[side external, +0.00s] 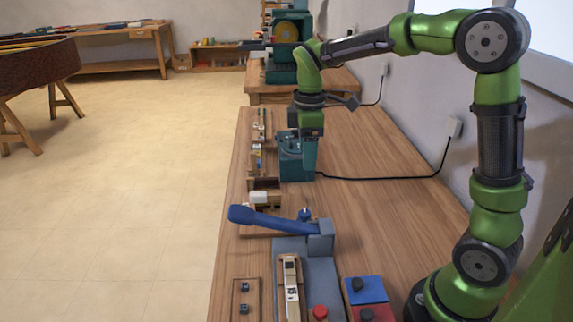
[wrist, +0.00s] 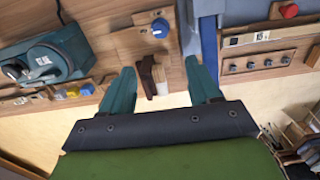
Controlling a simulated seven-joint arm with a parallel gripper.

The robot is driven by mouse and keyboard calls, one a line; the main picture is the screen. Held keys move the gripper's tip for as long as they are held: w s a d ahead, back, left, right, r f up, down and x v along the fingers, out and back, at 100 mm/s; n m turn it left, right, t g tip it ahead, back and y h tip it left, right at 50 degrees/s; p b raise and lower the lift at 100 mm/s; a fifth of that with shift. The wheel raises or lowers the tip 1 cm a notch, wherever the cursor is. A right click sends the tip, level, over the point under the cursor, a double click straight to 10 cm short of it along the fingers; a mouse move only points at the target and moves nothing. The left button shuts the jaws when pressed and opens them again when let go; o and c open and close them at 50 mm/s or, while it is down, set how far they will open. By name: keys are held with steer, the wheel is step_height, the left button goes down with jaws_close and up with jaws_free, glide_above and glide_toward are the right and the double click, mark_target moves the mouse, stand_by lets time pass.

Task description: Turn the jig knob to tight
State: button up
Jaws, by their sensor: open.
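A blue round knob with a white pointer mark (wrist: 160,28) sits on a light wooden plate (wrist: 130,42) near the top of the wrist view. In the side view it is a small blue knob (side external: 304,214) behind the blue lever. I cannot read any tight marking beside it. My gripper (wrist: 160,68) is open, its two teal fingers spread apart and empty. The knob lies ahead of the fingertips, apart from them. A brown and pale wooden block (wrist: 151,77) shows between the fingers.
The teal machine (side external: 291,160) stands on the wooden bench, its black cable running right. A blue lever (side external: 270,219) crosses a grey press (side external: 320,242). A red button (side external: 320,312) and blue and red panels with black knobs (side external: 362,287) are nearer. Bare bench (side external: 370,210) lies right.

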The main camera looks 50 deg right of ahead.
mark_target(305, 212)
step_height(305, 212, down, 17)
steer(key=shift+r, duration=0.1)
stand_by(0.3)
steer(key=c, duration=1)
steer(key=shift+c, duration=0.2)
